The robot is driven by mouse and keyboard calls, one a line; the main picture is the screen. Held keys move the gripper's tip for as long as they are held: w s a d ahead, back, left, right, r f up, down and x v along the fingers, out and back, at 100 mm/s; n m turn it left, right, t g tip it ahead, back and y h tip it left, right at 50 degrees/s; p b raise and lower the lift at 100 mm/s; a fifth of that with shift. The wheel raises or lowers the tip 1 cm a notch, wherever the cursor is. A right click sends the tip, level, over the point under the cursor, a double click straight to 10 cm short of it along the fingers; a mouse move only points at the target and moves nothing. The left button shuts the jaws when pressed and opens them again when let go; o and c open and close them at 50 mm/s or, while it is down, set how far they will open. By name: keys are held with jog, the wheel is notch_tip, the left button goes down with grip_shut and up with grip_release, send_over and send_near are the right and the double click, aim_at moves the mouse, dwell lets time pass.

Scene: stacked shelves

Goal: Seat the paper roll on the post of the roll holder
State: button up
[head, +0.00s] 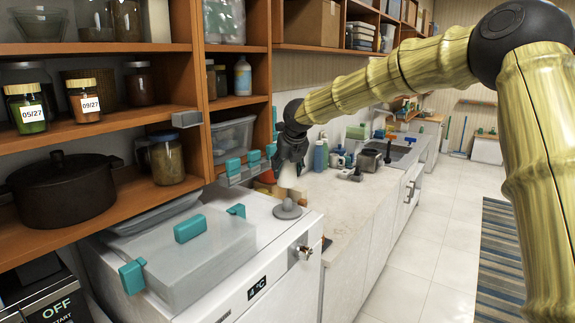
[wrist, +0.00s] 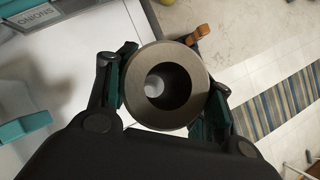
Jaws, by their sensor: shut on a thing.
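The paper roll (wrist: 167,53) is a grey-brown ring seen end-on in the wrist view, with a wide dark hole. My gripper (wrist: 165,95) is shut on it, one green-padded finger at each side. In the head view my gripper (head: 289,165) points down with the pale roll (head: 288,178) below its fingers, partly hidden. The roll holder (head: 287,211) is a grey round base with a short post, on the white cabinet top near its front edge. The roll is above the holder. A pale patch shows through the roll's hole; I cannot tell if it is the post.
A clear lidded bin (head: 190,262) with teal handles stands left of the holder. Wooden shelves (head: 120,133) with jars and a dark pot (head: 62,190) rise at the left.

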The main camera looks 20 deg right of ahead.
aim_at(288, 176)
jog(key=shift+f, duration=0.35)
jog(key=shift+s+f+b, duration=0.2)
jog(key=shift+s+b, duration=0.3)
jog(key=shift+s, duration=0.2)
jog(key=shift+s+f, duration=0.1)
jog(key=shift+f, duration=0.1)
jog(key=shift+b+x, duration=0.45)
jog(key=shift+x, duration=0.7)
jog(key=shift+s, duration=0.45)
jog(key=shift+w+f, duration=0.15)
jog(key=shift+w, duration=0.05)
jog(key=shift+s, duration=0.15)
jog(key=shift+a, duration=0.1)
